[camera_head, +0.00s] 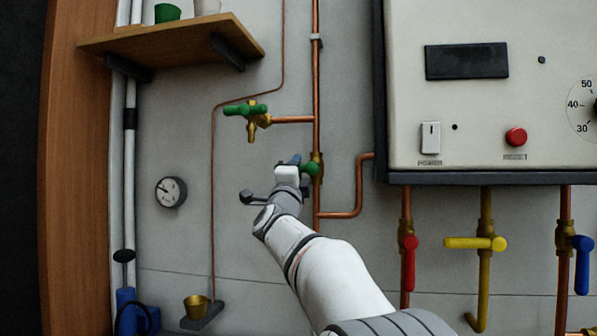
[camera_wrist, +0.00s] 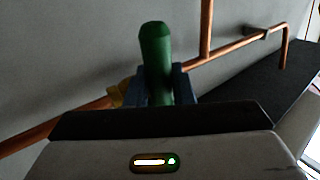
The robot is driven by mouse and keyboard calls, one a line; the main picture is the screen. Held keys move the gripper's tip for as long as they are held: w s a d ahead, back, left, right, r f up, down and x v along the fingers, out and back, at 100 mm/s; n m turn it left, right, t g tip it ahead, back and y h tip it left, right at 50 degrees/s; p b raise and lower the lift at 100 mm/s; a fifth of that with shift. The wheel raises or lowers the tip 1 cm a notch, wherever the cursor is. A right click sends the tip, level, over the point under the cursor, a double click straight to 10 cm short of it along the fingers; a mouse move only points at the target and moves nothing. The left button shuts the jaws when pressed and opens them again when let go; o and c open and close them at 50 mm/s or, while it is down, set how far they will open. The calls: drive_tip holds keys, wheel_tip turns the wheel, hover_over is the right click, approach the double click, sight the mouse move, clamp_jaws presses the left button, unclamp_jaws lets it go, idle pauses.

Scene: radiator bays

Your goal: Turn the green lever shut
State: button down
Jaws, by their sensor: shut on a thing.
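The green lever (camera_head: 310,169) sits on a brass valve (camera_head: 317,158) on the upright copper pipe, left of the white boiler. My gripper (camera_head: 296,166) is at the lever from the left and hides much of it, so its full angle is hard to read there. In the wrist view the green lever (camera_wrist: 155,48) stands up between the two bluish fingers of my gripper (camera_wrist: 157,88), which are shut on it. There the lever lies across the copper pipe's line, with brass (camera_wrist: 122,94) showing at the left finger.
A second green tap (camera_head: 245,109) is on a side branch above left. The boiler (camera_head: 460,150) is at right, with red (camera_head: 409,262), yellow (camera_head: 474,243) and blue (camera_head: 581,262) levers below. A shelf (camera_head: 170,43) and gauge (camera_head: 171,191) are at left.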

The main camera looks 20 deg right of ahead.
drive_tip(key=shift+r, duration=0.1)
drive_tip(key=c, duration=1.6)
unclamp_jaws()
drive_tip(key=shift+s, duration=0.1)
drive_tip(key=b+v, duration=0.1)
drive_tip(key=v, duration=0.6)
drive_tip(key=shift+s+a+f+b, duration=0.15)
drive_tip(key=shift+s+f+b, duration=0.1)
drive_tip(key=shift+b, duration=0.05)
